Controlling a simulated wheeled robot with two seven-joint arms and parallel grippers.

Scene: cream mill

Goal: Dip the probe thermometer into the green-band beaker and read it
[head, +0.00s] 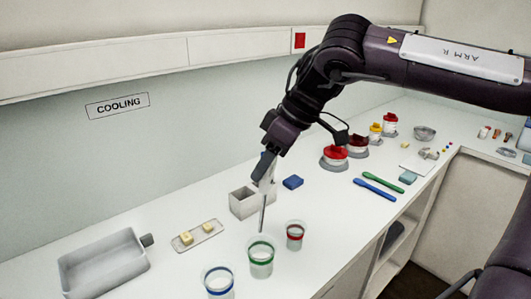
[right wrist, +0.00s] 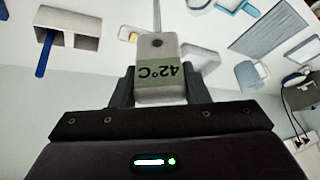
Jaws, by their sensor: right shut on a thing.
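The green-band beaker (head: 261,262) stands on the counter between a blue-band beaker (head: 218,284) and a red-band beaker (head: 295,240). My right gripper (head: 266,172) is above it, shut on the white probe thermometer. Its thin metal probe (head: 263,215) points down, nearly upright, with the lower end at the green-band beaker's mouth. I cannot tell whether the tip is inside the rim. In the right wrist view the thermometer (right wrist: 159,88) sits between the fingers, its greenish display reading 42°C upside down. My left gripper is not in view.
A grey tray (head: 103,268) and a small dish with yellow pieces (head: 186,240) lie left. Blue (head: 375,190) and green (head: 382,181) spatulas and red-lidded jars (head: 335,160) are right.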

